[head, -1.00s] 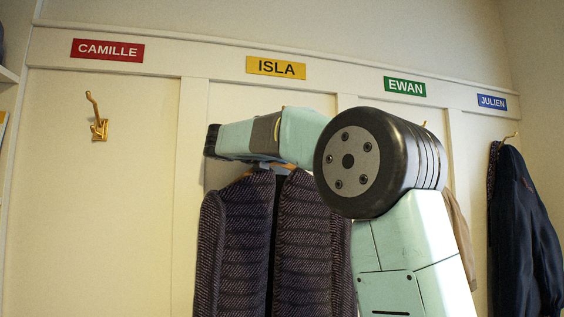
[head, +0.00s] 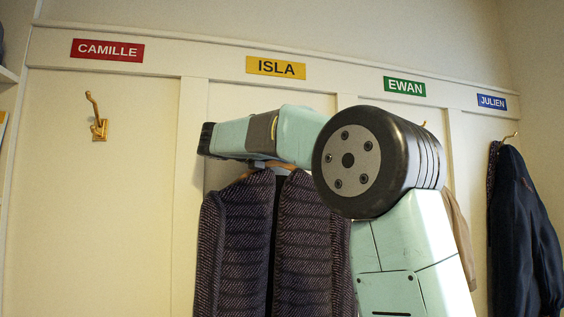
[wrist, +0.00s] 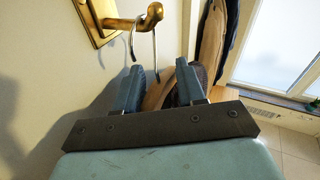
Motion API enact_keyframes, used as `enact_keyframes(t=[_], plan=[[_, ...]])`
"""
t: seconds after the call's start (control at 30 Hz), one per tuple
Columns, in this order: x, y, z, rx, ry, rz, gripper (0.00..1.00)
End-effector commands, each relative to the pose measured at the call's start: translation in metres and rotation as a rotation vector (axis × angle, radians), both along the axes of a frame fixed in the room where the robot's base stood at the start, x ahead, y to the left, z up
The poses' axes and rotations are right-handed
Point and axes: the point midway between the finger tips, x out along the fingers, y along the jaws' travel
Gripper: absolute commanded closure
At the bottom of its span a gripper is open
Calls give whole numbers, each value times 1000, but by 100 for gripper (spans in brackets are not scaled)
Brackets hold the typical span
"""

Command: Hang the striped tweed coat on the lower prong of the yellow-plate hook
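The striped tweed coat (head: 235,240), dark with fine pale stripes, hangs open-fronted below my gripper in the head view, under the yellow ISLA plate (head: 276,67). Its wooden hanger (wrist: 158,92) lies between my fingers in the wrist view. My gripper (wrist: 162,85) looks open, its two blue fingers standing apart on either side of the hanger. A brass hook (wrist: 128,24) is just beyond the fingers; the hanger's wire (wrist: 155,55) rises to its rounded prong and appears looped over it, but the contact is partly hidden. My arm hides this hook in the head view.
An empty brass hook (head: 98,118) is under the red CAMILLE plate (head: 107,50). A tan garment (head: 457,230) hangs beyond my arm under the green EWAN plate (head: 404,87). A dark navy coat (head: 520,235) hangs under the blue JULIEN plate (head: 492,101).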

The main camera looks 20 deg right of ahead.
Motion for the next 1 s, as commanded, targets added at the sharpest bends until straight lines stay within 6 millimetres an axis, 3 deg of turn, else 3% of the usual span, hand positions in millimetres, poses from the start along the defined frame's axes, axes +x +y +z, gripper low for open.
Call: enact_keyframes(t=[0.4, 0.6, 1.0], plan=[[-35, 72, 9, 1, -1, 4, 61], [-48, 98, 13, -1, -2, 2, 61], [-54, 108, 14, 3, -3, -1, 61]])
